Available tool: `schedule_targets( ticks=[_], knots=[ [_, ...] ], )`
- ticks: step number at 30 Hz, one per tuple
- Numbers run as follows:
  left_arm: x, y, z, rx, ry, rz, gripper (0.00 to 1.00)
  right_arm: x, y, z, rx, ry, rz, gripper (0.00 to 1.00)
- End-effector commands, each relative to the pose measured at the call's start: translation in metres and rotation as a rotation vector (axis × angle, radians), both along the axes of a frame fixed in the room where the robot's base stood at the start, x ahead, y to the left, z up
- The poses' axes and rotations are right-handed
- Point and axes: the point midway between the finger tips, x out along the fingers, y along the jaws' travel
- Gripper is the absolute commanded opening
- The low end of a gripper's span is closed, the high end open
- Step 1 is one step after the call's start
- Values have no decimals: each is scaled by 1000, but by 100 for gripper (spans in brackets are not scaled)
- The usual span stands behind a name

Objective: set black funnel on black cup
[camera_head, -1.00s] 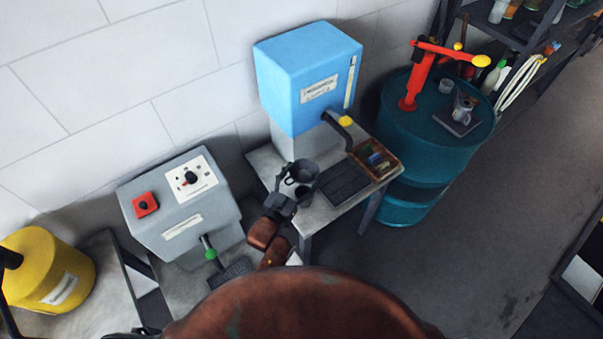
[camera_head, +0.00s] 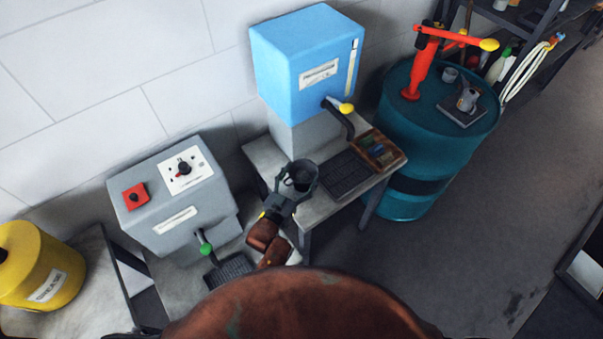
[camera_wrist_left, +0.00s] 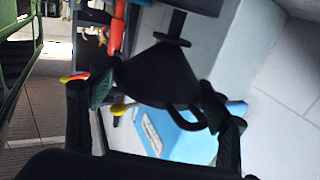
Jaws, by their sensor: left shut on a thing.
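The black funnel (camera_head: 301,174) is held between the fingers of my left gripper (camera_head: 297,188), over the small grey table beneath the blue machine. Its wide round mouth faces up toward the head camera. In the left wrist view the funnel (camera_wrist_left: 158,72) fills the middle, with its narrow spout toward the top and a looped handle near one finger. The gripper's dark fingers (camera_wrist_left: 160,98) are on either side of it. I cannot make out the black cup; the funnel and gripper may hide it. My right gripper is not in view.
The blue machine (camera_head: 308,65) with a yellow-knobbed lever stands behind the funnel. A dark grate (camera_head: 346,176) and a brown tray (camera_head: 378,149) lie to its right. A grey control box (camera_head: 172,200) stands left. A teal drum (camera_head: 437,130) is farther right.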

Motion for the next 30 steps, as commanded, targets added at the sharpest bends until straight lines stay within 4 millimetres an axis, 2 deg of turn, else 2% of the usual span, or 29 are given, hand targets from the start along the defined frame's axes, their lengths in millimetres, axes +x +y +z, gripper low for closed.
schedule_targets(
  ticks=[11, 30],
  knots=[
    [0, 0, 0, 0, -1, 0, 46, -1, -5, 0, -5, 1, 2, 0],
    [-1, 0, 0, -1, -2, 0, 46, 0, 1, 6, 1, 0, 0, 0]
  ],
)
